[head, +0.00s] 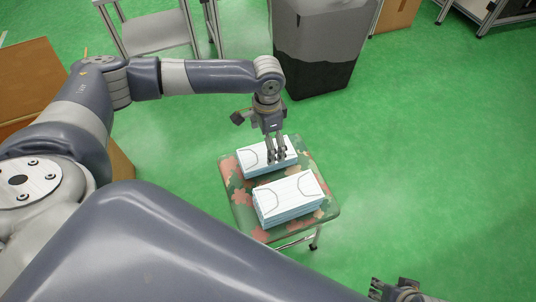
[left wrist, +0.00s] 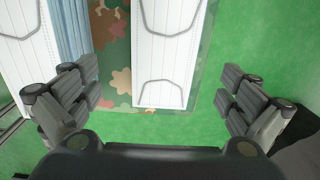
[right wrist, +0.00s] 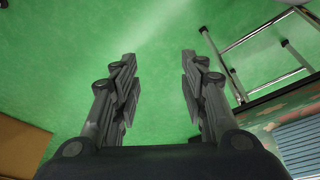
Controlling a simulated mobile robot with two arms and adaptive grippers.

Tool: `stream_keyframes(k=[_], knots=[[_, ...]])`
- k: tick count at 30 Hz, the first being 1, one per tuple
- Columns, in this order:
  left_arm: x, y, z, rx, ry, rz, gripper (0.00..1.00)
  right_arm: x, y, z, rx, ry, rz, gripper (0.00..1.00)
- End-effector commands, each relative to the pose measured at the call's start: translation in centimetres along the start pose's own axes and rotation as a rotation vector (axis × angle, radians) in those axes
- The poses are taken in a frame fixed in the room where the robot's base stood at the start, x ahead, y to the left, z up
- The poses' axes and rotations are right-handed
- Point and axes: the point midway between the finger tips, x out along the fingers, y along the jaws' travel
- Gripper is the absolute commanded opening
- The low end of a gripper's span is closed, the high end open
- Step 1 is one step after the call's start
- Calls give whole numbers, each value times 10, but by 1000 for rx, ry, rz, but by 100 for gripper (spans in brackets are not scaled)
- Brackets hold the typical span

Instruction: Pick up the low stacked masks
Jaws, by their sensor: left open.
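Two stacks of white masks with blue sides lie on a camouflage-topped stool (head: 240,207). The low stack (head: 250,158) is at the back, and the taller stack (head: 290,195) is in front. My left gripper (head: 277,158) points down over the low stack and partly hides it. In the left wrist view the left gripper (left wrist: 160,90) is open, its fingers apart on either side of the low stack (left wrist: 168,60). The taller stack (left wrist: 22,65) is at the left there. My right gripper (head: 395,291) is at the bottom right; the right wrist view shows it (right wrist: 158,75) open and empty.
A grey and black bin (head: 320,50) stands behind the stool. A grey chair-like frame (head: 155,30) is at the back left, and a brown box (head: 30,75) at the left. Green floor to the right of the stool is clear.

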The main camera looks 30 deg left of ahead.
Motion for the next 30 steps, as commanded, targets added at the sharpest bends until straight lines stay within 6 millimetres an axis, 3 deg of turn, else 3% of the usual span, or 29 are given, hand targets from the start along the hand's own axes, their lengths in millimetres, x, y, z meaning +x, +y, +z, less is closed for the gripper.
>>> stream_keyframes(k=[3,11,16,22,30], knots=[[15,0,0,-1,0,-1,100,-13,1,-2,1,9,2,40],[27,-1,0,0,0,-1,100,-28,1,-2,2,16,3,40],[41,-4,0,0,-1,-2,100,-48,2,-2,3,28,5,40],[71,-6,0,2,0,-1,100,-40,2,2,3,25,5,40],[74,-7,0,1,1,-1,100,-40,2,2,3,26,5,40]])
